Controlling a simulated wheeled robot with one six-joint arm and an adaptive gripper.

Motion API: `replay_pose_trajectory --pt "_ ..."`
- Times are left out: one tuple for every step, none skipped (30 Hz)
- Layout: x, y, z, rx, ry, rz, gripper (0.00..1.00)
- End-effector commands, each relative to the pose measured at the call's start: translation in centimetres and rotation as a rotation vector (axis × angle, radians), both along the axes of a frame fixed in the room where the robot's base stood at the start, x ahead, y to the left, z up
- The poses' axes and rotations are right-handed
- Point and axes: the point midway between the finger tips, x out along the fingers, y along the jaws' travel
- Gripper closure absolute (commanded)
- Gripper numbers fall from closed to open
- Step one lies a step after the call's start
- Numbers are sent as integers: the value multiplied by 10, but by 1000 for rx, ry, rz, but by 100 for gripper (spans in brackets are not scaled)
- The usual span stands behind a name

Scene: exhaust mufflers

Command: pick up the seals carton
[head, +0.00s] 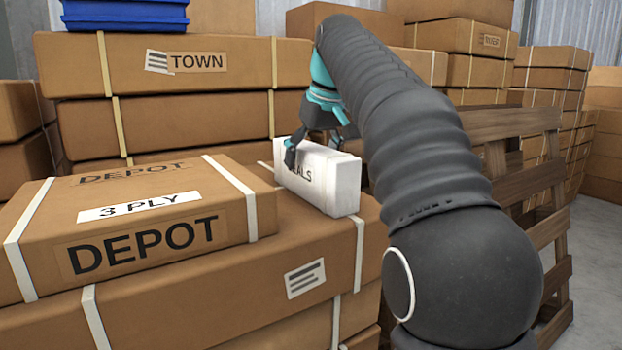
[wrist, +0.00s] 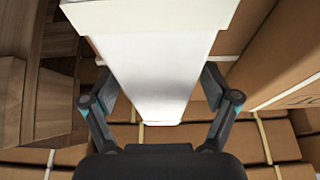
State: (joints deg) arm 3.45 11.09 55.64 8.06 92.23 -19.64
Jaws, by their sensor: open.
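The seals carton (head: 318,178) is a small white box with dark lettering, partly hidden by a gripper finger in the head view. It stands on a large brown carton (head: 300,248), next to the DEPOT carton. In the wrist view the white carton (wrist: 155,75) fills the middle, between the fingers. My gripper (head: 315,150) is at the carton from above, one finger in front of its lettered face. In the wrist view my gripper (wrist: 158,82) is open, with a finger on each side of the carton. Whether the fingers touch it, I cannot tell.
The DEPOT carton (head: 140,215) lies close on the left. The TOWN carton (head: 180,65) and other stacked cartons stand behind. A blue bin (head: 125,15) sits at the top left. Wooden pallets (head: 530,170) stand upright on the right, near my arm.

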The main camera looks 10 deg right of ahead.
Motion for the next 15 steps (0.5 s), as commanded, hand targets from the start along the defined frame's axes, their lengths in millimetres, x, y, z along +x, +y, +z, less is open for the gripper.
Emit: replay_pose_trajectory --pt "2 1 -6 0 0 0 14" --pt "3 1 -8 0 -1 0 14" --pt "3 1 -8 -1 -1 0 14" --pt "3 1 -9 -1 -1 0 14" --pt "3 1 -8 0 -2 0 14" --pt "3 1 -8 0 -2 0 14" --pt "3 1 -8 -1 -1 0 14" --pt "3 1 -8 -1 -1 0 14" --pt "3 1 -8 -1 -1 0 16" --pt "3 1 -8 -1 -1 0 24" --pt "3 1 -8 -1 -1 0 31" --pt "3 1 -8 -1 -1 0 41" --pt "3 1 -8 -1 -1 0 49" --pt "3 1 -8 -1 -1 0 56" --pt "3 1 -8 -1 -1 0 66"
